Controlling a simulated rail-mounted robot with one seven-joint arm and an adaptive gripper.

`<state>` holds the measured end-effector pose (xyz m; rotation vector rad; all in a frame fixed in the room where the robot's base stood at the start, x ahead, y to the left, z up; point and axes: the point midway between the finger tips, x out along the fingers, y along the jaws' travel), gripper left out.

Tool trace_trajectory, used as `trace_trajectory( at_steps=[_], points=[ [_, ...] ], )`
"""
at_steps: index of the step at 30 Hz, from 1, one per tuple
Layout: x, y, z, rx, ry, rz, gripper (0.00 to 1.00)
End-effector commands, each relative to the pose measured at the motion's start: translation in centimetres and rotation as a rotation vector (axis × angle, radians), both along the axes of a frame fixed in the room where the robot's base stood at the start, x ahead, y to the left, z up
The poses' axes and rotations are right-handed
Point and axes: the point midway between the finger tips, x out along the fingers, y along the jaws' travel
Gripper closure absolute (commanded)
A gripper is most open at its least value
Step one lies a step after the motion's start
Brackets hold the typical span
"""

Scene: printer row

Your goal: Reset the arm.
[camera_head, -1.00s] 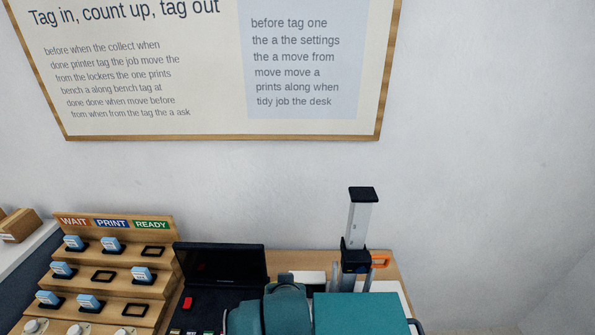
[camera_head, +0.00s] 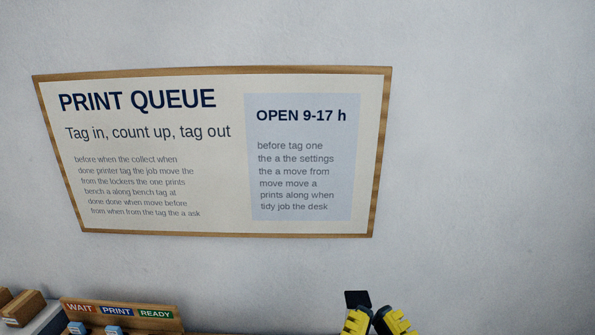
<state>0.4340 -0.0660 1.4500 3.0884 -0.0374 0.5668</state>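My gripper (camera_head: 376,322) shows at the bottom edge of the head view, right of centre, as two yellow ribbed parts with black edges. They lean toward each other at the top. Its lower part is cut off by the frame, and I cannot tell whether it is open or shut or holds anything. The rest of my arm is out of view. Just behind it is the black top of an upright post (camera_head: 357,298).
A framed print queue board (camera_head: 238,185) hangs on the pale wall. At the bottom left is a wooden rack (camera_head: 165,325) with WAIT, PRINT and READY labels and blue tags (camera_head: 77,327). The bench top is out of view.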

Motion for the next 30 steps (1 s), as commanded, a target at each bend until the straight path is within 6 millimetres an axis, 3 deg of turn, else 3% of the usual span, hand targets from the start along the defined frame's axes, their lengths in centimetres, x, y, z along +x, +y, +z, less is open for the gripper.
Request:
trace_trajectory(
  at_steps=[1,9,12,17,30],
  points=[
    [0.0,0.0,4.8,0.001,0.000,0.000,1.00],
    [0.1,0.0,16.6,0.005,0.002,0.002,1.00],
    [0.1,0.0,20.0,0.006,0.002,0.001,1.00],
    [0.1,0.0,22.2,0.008,0.003,0.002,1.00],
    [0.1,0.0,21.9,0.008,0.002,0.002,1.00]
  ],
)
